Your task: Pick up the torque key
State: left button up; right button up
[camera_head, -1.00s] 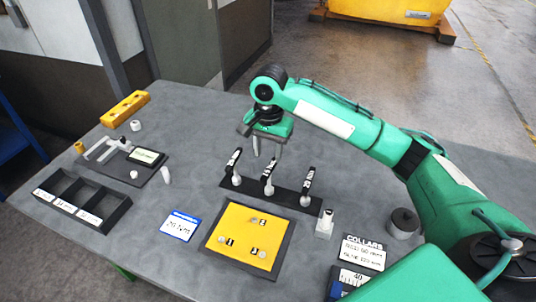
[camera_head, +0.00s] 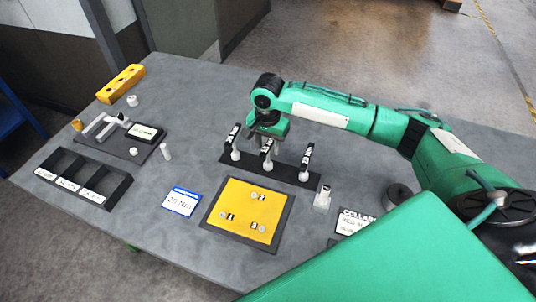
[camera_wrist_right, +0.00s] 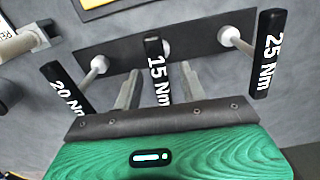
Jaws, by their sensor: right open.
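Three black-handled torque keys stand in a dark rack (camera_head: 258,176). In the right wrist view their labels read 20 Nm (camera_wrist_right: 66,88), 15 Nm (camera_wrist_right: 158,72) and 25 Nm (camera_wrist_right: 268,55). In the head view the 15 Nm key (camera_head: 267,152) is in the middle, the 20 Nm key (camera_head: 306,161) right, the 25 Nm key (camera_head: 234,135) left. My right gripper (camera_head: 266,138) is open at the middle key; in the wrist view its fingers (camera_wrist_right: 160,90) appear on either side of that key's handle. Contact cannot be told. My left gripper is not in view.
A blue-edged card (camera_head: 181,201), apparently reading 20 Nm, lies left of a yellow board (camera_head: 232,193). A pale block with a post (camera_head: 323,198) stands close right of the rack. A dark divided tray (camera_head: 85,182) is at left. Grey table is clear behind the rack.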

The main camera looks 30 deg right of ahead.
aim_at(268, 156)
jog(key=shift+w+d+f, duration=0.1)
jog(key=shift+w+f, duration=0.05)
jog(key=shift+f, duration=1.3)
grip_shut()
jog(key=shift+r, duration=0.2)
